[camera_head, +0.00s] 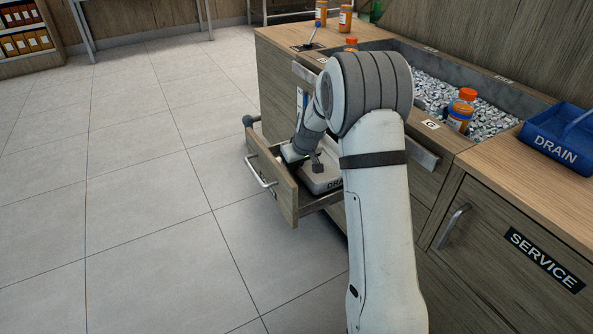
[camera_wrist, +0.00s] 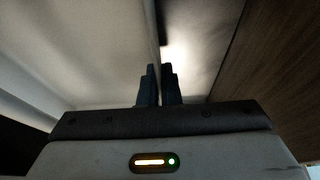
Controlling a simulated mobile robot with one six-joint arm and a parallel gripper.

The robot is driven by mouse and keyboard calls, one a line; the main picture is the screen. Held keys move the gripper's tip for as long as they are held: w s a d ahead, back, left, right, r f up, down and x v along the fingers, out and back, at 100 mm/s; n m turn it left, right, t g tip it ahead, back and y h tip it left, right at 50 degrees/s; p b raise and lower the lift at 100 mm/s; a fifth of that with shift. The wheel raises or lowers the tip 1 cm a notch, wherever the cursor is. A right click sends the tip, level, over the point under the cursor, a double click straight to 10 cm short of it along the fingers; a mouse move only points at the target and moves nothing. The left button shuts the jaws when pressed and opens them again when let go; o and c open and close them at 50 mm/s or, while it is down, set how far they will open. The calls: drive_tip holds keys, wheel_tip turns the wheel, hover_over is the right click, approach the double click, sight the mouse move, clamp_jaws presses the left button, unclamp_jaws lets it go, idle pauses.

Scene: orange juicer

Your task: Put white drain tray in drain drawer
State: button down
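My arm crosses in front and hides the tray's right part. My gripper (camera_wrist: 160,85) is low over the drawer in the head view, at the tray's far left side. In the wrist view its two dark fingers are close together, with a thin edge of the pale tray (camera_wrist: 90,60) running up to them. The fingers look shut on that edge. Whether the tray rests flat on the drawer floor is hidden.
A blue tray marked DRAIN (camera_head: 560,140) stands on the right counter. An orange-capped bottle (camera_head: 462,108) stands in the ice bin (camera_head: 440,92). More bottles (camera_head: 345,18) are at the back. A SERVICE door (camera_head: 510,255) is at right. The tiled floor at left is clear.

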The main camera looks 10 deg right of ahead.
drive_tip(key=shift+f, duration=0.1)
drive_tip(key=c, duration=1.6)
unclamp_jaws()
drive_tip(key=shift+f, duration=0.15)
drive_tip(key=shift+c, duration=0.2)
drive_tip(key=shift+r, duration=0.4)
drive_tip(key=p+v, duration=0.4)
drive_tip(key=v, duration=0.7)
drive_tip(key=shift+s+r, duration=0.1)
drive_tip(key=shift+s, duration=0.1)
drive_tip(key=s+r+m+g, duration=0.1)
drive_tip(key=s+r, duration=0.1)
drive_tip(key=s, duration=1.4)
drive_tip(key=s+a+r+m+g+h, duration=0.1)
drive_tip(key=s+r+m+g, duration=0.1)
drive_tip(key=s, duration=1.5)
drive_tip(key=shift+s+a+r+m, duration=0.2)
drive_tip(key=shift+r+m, duration=0.1)
drive_tip(key=shift+r, duration=0.15)
